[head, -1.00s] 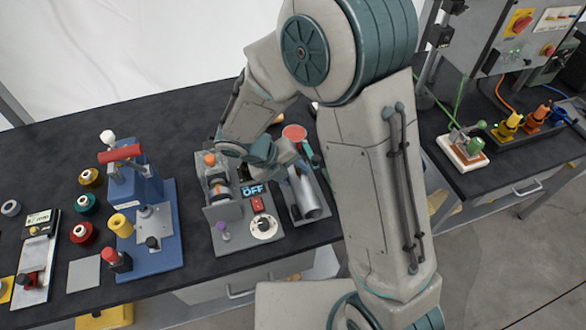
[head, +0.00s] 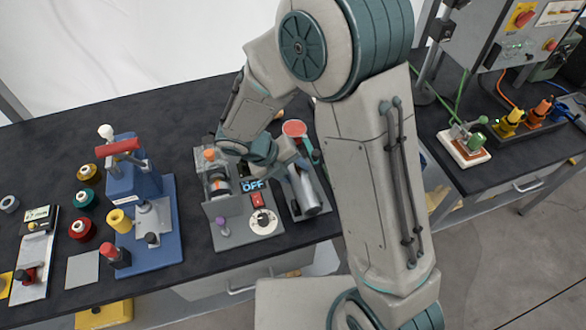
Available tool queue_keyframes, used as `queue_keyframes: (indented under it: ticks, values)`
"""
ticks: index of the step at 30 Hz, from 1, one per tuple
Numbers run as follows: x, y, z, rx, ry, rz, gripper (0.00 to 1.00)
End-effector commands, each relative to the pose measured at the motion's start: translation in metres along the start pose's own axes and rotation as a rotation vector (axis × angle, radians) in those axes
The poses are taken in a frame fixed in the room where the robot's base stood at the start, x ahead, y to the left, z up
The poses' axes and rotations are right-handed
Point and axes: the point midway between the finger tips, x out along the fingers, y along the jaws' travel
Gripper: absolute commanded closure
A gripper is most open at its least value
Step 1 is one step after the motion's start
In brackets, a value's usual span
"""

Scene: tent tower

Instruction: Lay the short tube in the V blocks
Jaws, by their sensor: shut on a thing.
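A silver-grey short tube (head: 309,191) lies slanted over a grey fixture (head: 322,213) at the table's middle. This fixture seems to hold the V blocks, but the tube and my arm hide them. I cannot tell whether the tube touches them. My gripper (head: 298,167) is at the tube's far end and shut on it; its fingers are small and partly hidden by my wrist.
Left of the tube stands a grey machine (head: 222,195) with an OFF display (head: 253,184) and a dial (head: 264,221). A red disc (head: 294,129) is just behind. A blue press (head: 135,185) stands farther left. Bare table lies at the back left.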

Motion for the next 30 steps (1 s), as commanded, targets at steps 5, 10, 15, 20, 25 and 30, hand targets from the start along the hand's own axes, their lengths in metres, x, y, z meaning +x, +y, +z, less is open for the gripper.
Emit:
queue_keyframes:
  ticks: [5, 10, 15, 20, 25, 30]
  values:
    - [0.001, 0.001, 0.000, 0.000, 0.000, 0.000, 0.90]
    - [0.003, 0.002, 0.000, -0.001, 0.000, 0.000, 0.90]
    - [0.004, 0.003, 0.000, -0.001, 0.000, 0.000, 0.47]
    - [0.004, 0.003, 0.000, 0.000, 0.000, 0.000, 0.30]
    - [0.004, 0.003, 0.000, -0.001, 0.000, 0.000, 0.30]
    - [-0.008, 0.003, 0.001, 0.002, -0.002, 0.001, 0.30]
